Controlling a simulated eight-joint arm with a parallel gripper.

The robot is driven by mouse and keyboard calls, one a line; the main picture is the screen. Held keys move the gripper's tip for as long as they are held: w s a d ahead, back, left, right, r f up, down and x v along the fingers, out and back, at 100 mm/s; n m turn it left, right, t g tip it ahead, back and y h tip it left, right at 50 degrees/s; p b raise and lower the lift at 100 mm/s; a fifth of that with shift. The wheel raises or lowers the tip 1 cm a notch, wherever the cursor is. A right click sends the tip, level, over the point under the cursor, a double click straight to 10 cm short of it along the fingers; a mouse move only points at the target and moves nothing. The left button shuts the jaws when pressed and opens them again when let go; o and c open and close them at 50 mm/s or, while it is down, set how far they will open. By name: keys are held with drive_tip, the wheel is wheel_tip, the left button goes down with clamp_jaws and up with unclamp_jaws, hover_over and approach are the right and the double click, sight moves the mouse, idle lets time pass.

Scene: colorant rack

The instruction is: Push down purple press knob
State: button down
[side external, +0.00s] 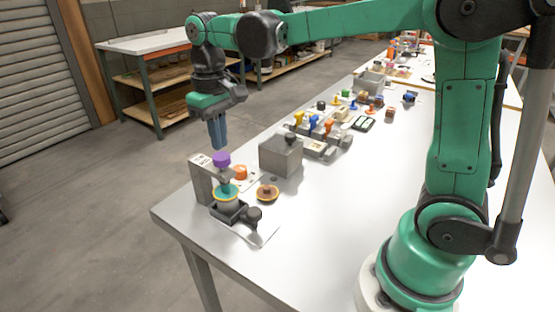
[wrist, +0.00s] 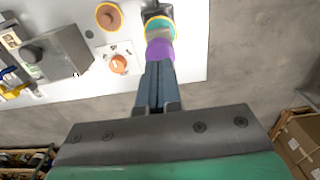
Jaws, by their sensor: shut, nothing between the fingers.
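The purple press knob (side external: 221,158) sits on top of a small grey press stand (side external: 202,182) near the table's front left corner. A teal and yellow round piece (side external: 226,194) is below the knob in the press. My gripper (side external: 218,148) is shut and empty, pointing down, with its fingertips just above the knob in the side view. I cannot tell whether they touch it. In the wrist view the purple knob (wrist: 159,50) shows just beyond the fingertips (wrist: 157,63), which hide part of it.
A grey box (side external: 281,155) stands right of the press. An orange knob (side external: 240,172) on a white plate and an orange-brown disc (side external: 267,192) lie between them. A dark lever ball (side external: 254,213) juts from the press front. Several coloured items stand further back on the table.

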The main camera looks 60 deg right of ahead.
sight(222, 156)
idle(0.6)
drive_tip(key=shift+f, duration=1.35)
drive_tip(key=shift+r, duration=1.35)
drive_tip(key=shift+r, duration=2)
drive_tip(key=shift+s, duration=0.1)
